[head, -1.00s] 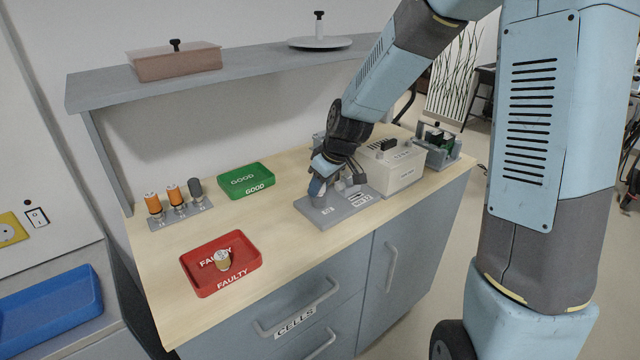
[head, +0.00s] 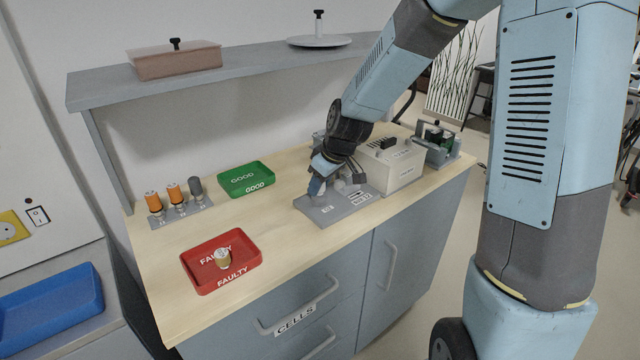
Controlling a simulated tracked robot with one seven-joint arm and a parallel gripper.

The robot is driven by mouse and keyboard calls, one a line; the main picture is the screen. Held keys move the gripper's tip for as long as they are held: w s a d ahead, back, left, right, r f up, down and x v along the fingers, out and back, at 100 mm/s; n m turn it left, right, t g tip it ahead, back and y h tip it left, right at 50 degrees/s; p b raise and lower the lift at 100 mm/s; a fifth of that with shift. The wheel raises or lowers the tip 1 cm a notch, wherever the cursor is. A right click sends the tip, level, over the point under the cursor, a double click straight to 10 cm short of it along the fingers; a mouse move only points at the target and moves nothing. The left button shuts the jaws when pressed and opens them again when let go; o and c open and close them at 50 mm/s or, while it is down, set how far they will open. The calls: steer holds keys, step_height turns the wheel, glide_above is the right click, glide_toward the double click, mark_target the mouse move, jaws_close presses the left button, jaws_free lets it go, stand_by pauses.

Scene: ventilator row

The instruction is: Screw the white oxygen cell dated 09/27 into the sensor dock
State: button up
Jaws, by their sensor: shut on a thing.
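My gripper (head: 319,187) points down at the grey dock plate (head: 326,212) on the right part of the bench. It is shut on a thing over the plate. That thing is mostly hidden by the fingers, so I cannot read a date on it or tell whether it touches the socket. A pale part shows just right of the fingers. A small cell with a white top and tan body (head: 222,259) stands in the red FAULTY tray (head: 247,268). Two orange cells (head: 153,202) (head: 175,194) and a dark grey one (head: 196,186) stand in a grey rack (head: 164,220).
A green GOOD tray (head: 262,184) is empty at the back. A cream box device (head: 404,173) stands right of the dock plate, close to my wrist. A shelf (head: 245,68) overhangs the back left. The bench between the trays and the dock is clear.

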steer(key=shift+s+f, duration=0.2)
steer(key=shift+f, duration=0.1)
steer(key=o, duration=0.8)
steer(key=shift+o, duration=0.4)
steer(key=shift+r, duration=0.15)
steer(key=shift+w+r, duration=0.2)
steer(key=shift+r, duration=0.65)
steer(key=shift+c, duration=0.3)
steer(key=c, duration=0.9)
steer(key=shift+o, duration=0.2)
steer(key=shift+a+m+t+h, duration=0.1)
steer(key=shift+m+t+h, duration=0.3)
steer(key=shift+m, duration=0.95)
steer(key=shift+m+t+h, duration=0.2)
steer(key=shift+m+h, duration=0.3)
steer(key=shift+m, duration=0.85)
